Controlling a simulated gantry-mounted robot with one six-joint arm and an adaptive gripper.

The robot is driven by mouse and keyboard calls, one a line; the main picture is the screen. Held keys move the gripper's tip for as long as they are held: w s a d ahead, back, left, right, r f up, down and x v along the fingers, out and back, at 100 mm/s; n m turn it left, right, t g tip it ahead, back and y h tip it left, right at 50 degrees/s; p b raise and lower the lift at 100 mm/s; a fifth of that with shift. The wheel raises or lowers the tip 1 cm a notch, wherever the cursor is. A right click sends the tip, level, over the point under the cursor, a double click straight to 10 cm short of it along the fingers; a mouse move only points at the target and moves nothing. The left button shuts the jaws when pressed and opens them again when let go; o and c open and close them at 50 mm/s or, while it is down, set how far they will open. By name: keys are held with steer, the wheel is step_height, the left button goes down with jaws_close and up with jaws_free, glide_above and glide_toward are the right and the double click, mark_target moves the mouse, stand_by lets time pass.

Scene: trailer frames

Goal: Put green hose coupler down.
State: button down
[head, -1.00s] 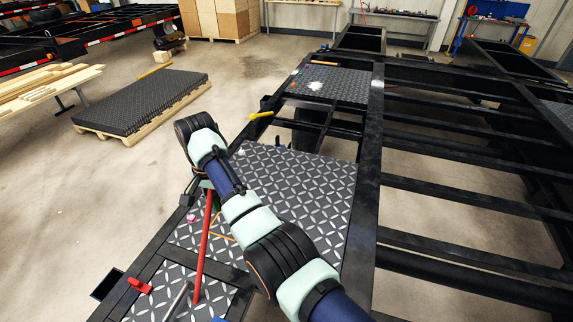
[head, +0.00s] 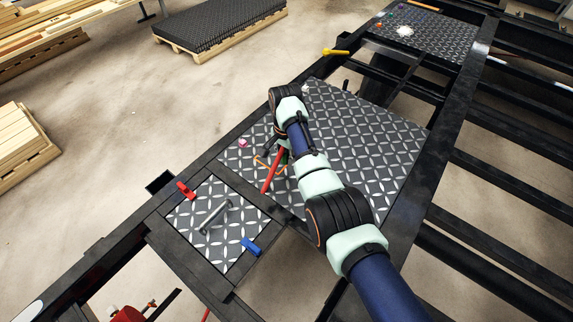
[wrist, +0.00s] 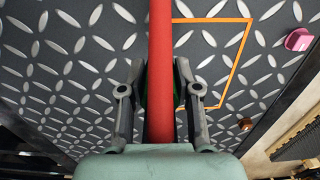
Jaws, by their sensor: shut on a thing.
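My gripper (wrist: 160,80) is shut on the green hose coupler (wrist: 182,72), which shows only as dark green slivers between the fingers. A long red hose-like bar (wrist: 160,30) runs through the middle of the wrist view, between the fingers, and covers much of the coupler. In the head view the green coupler (head: 284,158) is a small patch below my gripper (head: 277,148), and the red bar (head: 271,172) slants down to the left. The gripper is over the tread plate (head: 360,130); whether the coupler touches it I cannot tell. An orange outline (wrist: 240,55) lies beside it.
A pink piece (head: 243,142) lies on the plate, also in the wrist view (wrist: 299,39). A smaller plate holds a red clamp (head: 186,189), a grey bar (head: 214,216) and a blue clamp (head: 250,246). A yellow tool (head: 335,52) lies on the frame. Open gaps lie right.

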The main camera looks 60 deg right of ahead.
mark_target(286, 169)
steer(key=shift+f+b, duration=0.65)
steer(key=shift+f, duration=1.55)
steer(key=shift+d, duration=0.1)
steer(key=shift+f, duration=0.2)
steer(key=c, duration=0.8)
jaws_free()
steer(key=shift+r, duration=0.1)
step_height(286, 169, up, 12)
steer(key=p, duration=0.3)
steer(key=shift+r, duration=0.15)
